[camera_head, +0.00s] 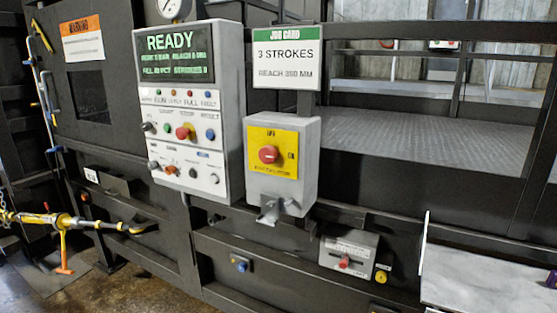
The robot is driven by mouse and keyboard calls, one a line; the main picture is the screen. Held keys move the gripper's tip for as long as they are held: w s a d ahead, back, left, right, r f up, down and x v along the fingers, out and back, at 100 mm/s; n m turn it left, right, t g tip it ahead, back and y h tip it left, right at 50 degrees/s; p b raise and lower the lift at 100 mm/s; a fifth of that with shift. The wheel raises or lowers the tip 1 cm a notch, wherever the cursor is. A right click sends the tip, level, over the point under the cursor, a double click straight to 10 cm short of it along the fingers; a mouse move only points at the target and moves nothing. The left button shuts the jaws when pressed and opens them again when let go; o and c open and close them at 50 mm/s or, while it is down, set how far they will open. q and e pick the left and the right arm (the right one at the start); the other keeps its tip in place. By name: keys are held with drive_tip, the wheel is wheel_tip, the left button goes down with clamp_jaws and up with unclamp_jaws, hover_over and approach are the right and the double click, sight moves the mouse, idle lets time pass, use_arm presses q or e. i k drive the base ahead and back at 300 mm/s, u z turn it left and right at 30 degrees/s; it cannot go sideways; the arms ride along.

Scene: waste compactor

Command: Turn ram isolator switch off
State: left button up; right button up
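The isolator switch is a grey box (308,150) with a yellow face plate (286,135) and a red rotary knob (268,154) at its centre. Small lettering sits above the knob and "ON" seems to stand at its right. The knob's grip looks roughly level, but its exact pointing is too small to tell. A grey metal bracket (268,211) hangs under the box. Nothing touches the knob. Neither of my grippers is in view.
A white control panel (217,100) reading "READY" stands left of the switch. A "JOB CARD" sign (286,58) is above it. A yellow bar tool (75,221) juts in at left. The space before the switch is clear.

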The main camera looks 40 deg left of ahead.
sight(267, 154)
drive_tip(key=z, duration=1.35)
drive_tip(key=k, duration=0.85)
drive_tip(key=u, duration=1)
drive_tip(key=i, duration=0.55)
drive_tip(key=u, duration=0.05)
